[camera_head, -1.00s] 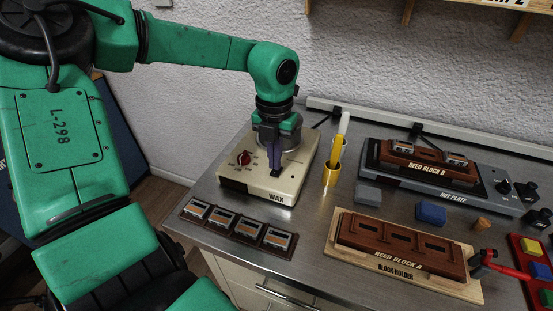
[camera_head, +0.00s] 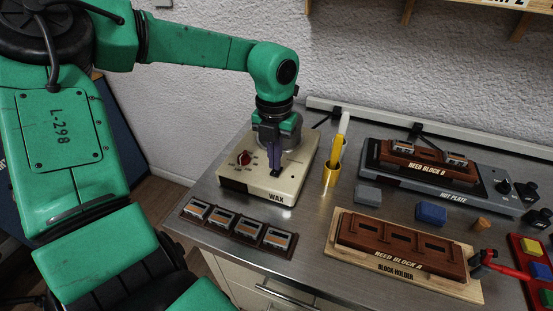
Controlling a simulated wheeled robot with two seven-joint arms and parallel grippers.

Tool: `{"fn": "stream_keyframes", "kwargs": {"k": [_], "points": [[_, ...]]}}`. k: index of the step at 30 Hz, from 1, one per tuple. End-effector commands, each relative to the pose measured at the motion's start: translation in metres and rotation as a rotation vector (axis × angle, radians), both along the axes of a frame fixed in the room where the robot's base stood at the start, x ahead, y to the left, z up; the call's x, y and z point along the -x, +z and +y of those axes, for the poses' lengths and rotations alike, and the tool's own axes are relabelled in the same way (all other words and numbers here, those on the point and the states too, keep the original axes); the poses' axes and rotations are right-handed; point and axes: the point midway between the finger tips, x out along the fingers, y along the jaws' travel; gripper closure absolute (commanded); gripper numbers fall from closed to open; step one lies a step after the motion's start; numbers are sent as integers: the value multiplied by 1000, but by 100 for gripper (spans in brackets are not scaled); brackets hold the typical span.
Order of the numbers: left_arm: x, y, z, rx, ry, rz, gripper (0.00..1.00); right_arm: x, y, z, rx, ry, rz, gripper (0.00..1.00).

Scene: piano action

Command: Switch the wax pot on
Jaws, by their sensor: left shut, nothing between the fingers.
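The wax pot (camera_head: 235,179) is a cream box with a dark left front corner and the word WAX on its front, standing at the left of the steel bench. A red knob (camera_head: 243,158) with small markings around it sits on its top left. My left gripper (camera_head: 275,173) points down over the pot's top, right of the knob, with its fingers shut and empty. The fingertips are at a small dark spot near the front of the top; the switch itself is hidden or too small to tell. The gripper and wrist hide part of the grey round pot behind. My right gripper is not in view.
A dark strip with several reed plates (camera_head: 229,247) lies in front of the pot. A brass cup (camera_head: 330,176) with tools stands to its right. Reed block A (camera_head: 365,236) in its holder and the hot plate (camera_head: 372,180) with reed block B are further right.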

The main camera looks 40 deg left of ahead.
Motion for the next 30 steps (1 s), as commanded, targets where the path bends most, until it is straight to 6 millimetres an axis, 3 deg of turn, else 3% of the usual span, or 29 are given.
{"fn": "stream_keyframes", "kwargs": {"k": [30], "points": [[0, -16, 0, 0, 0, 0, 100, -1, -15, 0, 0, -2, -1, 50]]}}
